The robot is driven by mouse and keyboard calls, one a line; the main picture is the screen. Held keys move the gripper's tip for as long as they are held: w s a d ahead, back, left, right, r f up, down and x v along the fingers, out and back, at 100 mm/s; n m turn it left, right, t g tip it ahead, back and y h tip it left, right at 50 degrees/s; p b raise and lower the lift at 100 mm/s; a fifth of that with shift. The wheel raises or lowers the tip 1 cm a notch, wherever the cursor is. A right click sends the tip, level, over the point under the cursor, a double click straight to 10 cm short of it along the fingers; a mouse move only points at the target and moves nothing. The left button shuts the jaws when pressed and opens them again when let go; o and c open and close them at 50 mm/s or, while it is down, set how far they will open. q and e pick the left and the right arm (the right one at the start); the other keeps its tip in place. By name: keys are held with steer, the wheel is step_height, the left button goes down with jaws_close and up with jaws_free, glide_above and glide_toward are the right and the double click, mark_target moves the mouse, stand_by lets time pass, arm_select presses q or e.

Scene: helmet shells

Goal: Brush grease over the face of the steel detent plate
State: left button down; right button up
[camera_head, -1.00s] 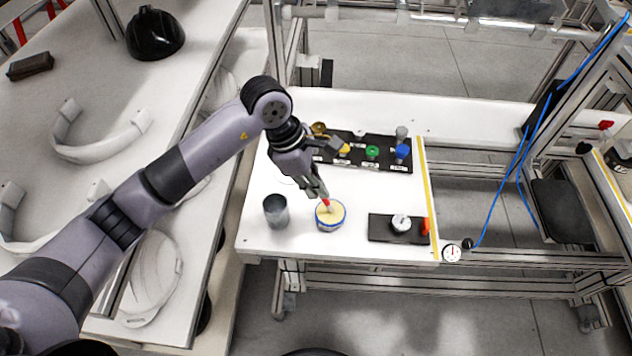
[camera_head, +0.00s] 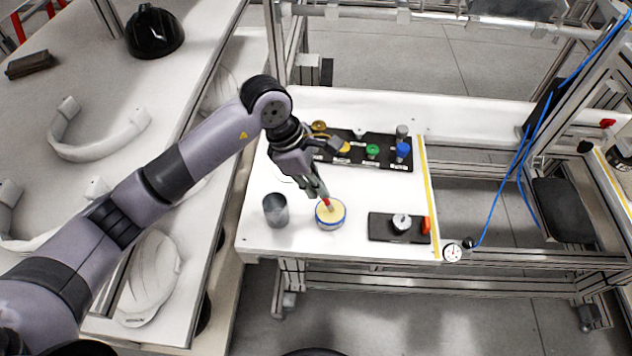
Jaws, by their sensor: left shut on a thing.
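My left gripper (camera_head: 319,192) is shut on a brush with a red handle (camera_head: 327,202). The brush points down into a round tin of pale yellow grease (camera_head: 331,215) with a blue rim. Its tip is at the grease; I cannot tell how deep. To the right, a black base (camera_head: 381,228) carries a round pale metal piece (camera_head: 401,222), which may be the steel detent plate, with an orange-red part (camera_head: 426,225) at its right end. The plate's face is too small to read for grease. My right gripper is not in view.
A dark grey metal cup (camera_head: 275,210) stands left of the tin. Behind, a black rack (camera_head: 362,163) holds yellow, green, blue and other small items. A yellow strip (camera_head: 428,195) runs near the bench's right side. White helmet parts (camera_head: 152,280) lie on the left table.

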arm_select(q)
steer(key=shift+s+f+b, duration=0.1)
steer(key=shift+f+b, duration=0.1)
steer(key=shift+b, duration=0.1)
stand_by(1.1)
step_height(320, 180, up, 2)
steer(key=shift+r+p, duration=0.1)
steer(key=shift+p, duration=0.45)
steer(key=shift+r+p, duration=0.95)
steer(key=shift+r, duration=1.55)
